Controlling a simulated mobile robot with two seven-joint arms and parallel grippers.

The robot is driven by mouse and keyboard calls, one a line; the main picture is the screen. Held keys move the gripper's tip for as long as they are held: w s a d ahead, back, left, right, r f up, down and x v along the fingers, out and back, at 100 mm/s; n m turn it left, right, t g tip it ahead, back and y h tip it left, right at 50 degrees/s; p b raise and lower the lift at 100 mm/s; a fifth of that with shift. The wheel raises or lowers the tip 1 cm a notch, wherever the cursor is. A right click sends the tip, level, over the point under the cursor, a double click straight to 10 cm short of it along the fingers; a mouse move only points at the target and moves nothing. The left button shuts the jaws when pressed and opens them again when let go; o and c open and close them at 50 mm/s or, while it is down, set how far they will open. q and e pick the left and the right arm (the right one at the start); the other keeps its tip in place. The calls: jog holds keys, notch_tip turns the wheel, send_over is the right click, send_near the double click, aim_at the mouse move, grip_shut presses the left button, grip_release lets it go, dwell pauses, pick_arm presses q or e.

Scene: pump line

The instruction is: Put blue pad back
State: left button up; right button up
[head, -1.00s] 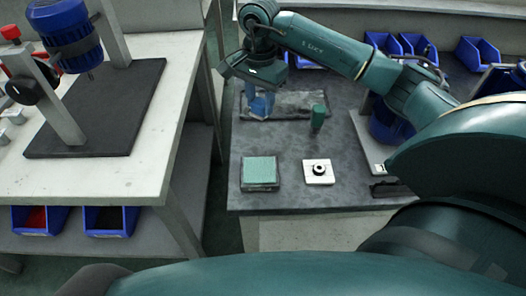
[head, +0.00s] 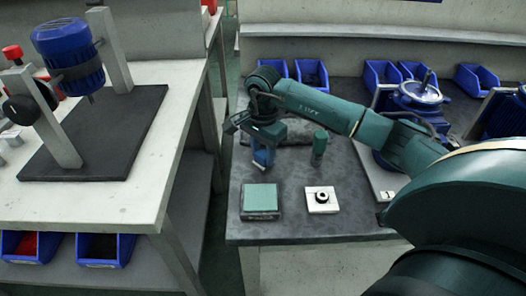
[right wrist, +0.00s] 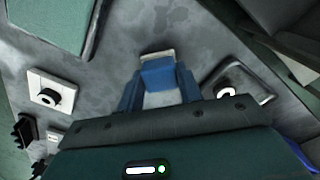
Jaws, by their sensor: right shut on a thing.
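My right gripper (head: 262,158) has blue fingers and hangs above the dark table, behind the green-topped block (head: 260,198). In the right wrist view, the gripper (right wrist: 158,88) is shut on a small blue piece with a pale far edge, which looks like the blue pad (right wrist: 158,73). In the head view the pad can hardly be told from the blue fingers. The green-topped block also shows at the upper left of the right wrist view (right wrist: 52,18). My left gripper is not in view.
A white plate with a black ring (head: 321,203) lies right of the block. A dark green cylinder (head: 319,146) stands behind it. A blue motor (head: 418,97) stands beyond my right arm. Blue bins (head: 384,76) line the back. A pale bench (head: 150,205) stands left, across a gap.

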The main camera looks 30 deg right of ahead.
jog(key=o, duration=0.5)
jog(key=shift+f, duration=0.1)
jog(key=o, duration=0.5)
jog(key=shift+c, duration=0.2)
